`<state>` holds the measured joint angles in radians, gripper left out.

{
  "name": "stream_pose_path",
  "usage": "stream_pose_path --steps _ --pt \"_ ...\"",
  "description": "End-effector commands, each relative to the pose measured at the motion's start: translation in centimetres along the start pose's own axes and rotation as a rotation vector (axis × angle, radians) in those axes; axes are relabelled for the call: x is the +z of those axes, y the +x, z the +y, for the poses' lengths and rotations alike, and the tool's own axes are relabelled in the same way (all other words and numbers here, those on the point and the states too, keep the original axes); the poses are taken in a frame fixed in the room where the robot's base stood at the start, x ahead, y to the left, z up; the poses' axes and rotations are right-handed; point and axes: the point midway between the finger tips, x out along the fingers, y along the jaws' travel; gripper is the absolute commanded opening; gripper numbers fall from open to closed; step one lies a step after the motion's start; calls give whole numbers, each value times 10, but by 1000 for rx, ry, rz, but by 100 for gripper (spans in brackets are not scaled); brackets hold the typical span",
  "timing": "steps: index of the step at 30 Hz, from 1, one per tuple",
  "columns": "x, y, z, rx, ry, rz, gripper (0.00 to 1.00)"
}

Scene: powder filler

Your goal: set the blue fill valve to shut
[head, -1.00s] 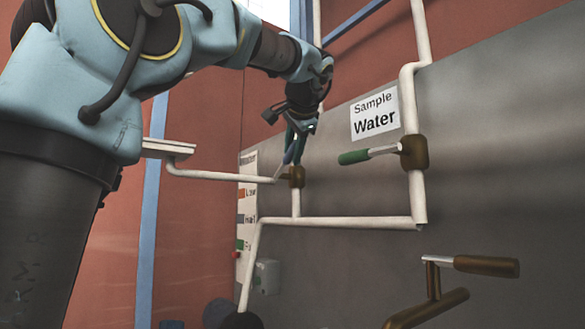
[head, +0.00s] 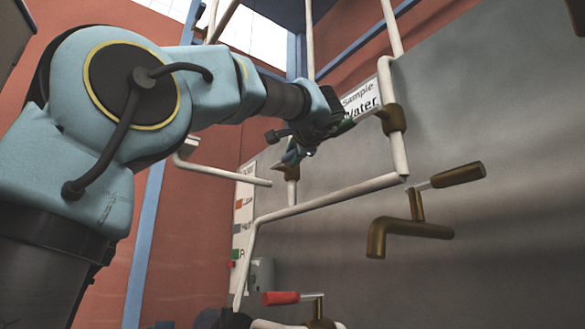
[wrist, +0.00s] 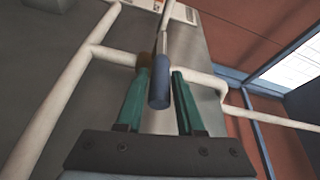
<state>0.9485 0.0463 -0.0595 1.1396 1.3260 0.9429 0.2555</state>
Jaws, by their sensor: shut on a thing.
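The blue fill valve's handle (wrist: 159,85) is a blue grip on a pale metal lever, between my gripper's two green fingers in the wrist view. My gripper (wrist: 160,80) is shut on this blue handle. A brown valve body (wrist: 143,61) sits on the white pipe just behind the fingers.
A brown tap (head: 410,228) is at lower right and a red-handled lever (head: 281,298) at the bottom. White pipes (head: 330,203) run along the grey panel (head: 500,120).

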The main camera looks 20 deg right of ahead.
Motion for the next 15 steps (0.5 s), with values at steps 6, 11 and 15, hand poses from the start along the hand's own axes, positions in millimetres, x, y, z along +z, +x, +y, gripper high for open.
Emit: stream_pose_path --steps 6,11,15 --pt "1 0 7 -39 17 8 0" --pt "1 0 6 -49 22 10 0" --pt "1 1 6 -50 23 10 0"
